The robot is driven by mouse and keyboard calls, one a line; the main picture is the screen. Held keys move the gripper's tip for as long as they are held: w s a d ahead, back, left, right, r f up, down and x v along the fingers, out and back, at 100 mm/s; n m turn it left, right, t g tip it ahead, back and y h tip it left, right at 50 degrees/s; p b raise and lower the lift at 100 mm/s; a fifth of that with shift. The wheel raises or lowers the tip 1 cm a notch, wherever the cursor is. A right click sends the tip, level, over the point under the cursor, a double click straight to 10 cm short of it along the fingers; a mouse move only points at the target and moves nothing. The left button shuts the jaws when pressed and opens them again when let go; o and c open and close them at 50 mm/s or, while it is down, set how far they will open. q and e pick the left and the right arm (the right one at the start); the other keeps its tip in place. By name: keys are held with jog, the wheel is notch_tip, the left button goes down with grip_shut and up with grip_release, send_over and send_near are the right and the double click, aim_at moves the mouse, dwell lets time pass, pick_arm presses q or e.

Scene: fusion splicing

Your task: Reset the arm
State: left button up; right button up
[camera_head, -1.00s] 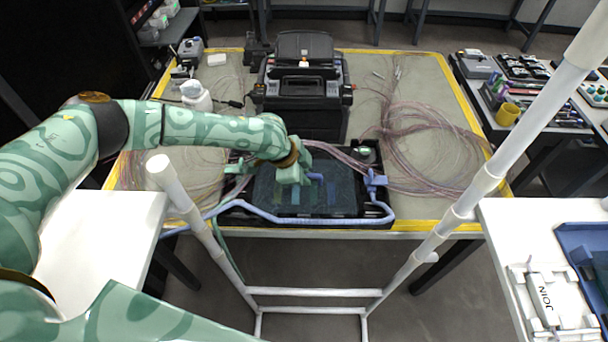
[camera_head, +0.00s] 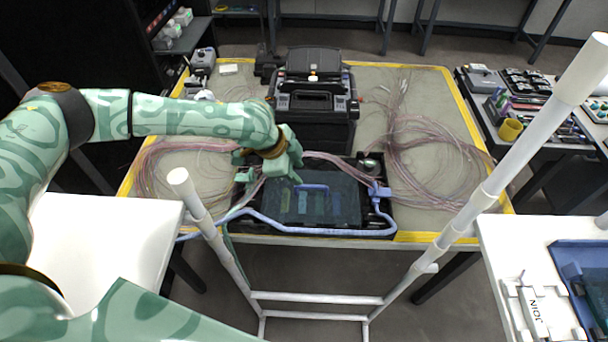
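My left arm reaches in from the left over the table. My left gripper (camera_head: 268,174) hangs above the left end of the black splice tray (camera_head: 345,228), near its dark translucent lid (camera_head: 345,203). Its fingers point down and look apart, one near the lid's left edge and one further left. I see nothing clearly held between them. The blue handle (camera_head: 312,187) on the lid is clear of the gripper. My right gripper is not in view.
A black splicing machine (camera_head: 312,101) stands behind the tray. Coiled pink fibres (camera_head: 430,150) lie on both sides of the yellow-edged table (camera_head: 462,110). A blue cable (camera_head: 262,215) crosses the tray's front. A white tubular frame (camera_head: 315,299) stands in front.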

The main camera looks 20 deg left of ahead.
pick_arm(q)
jog(key=shift+v, duration=1)
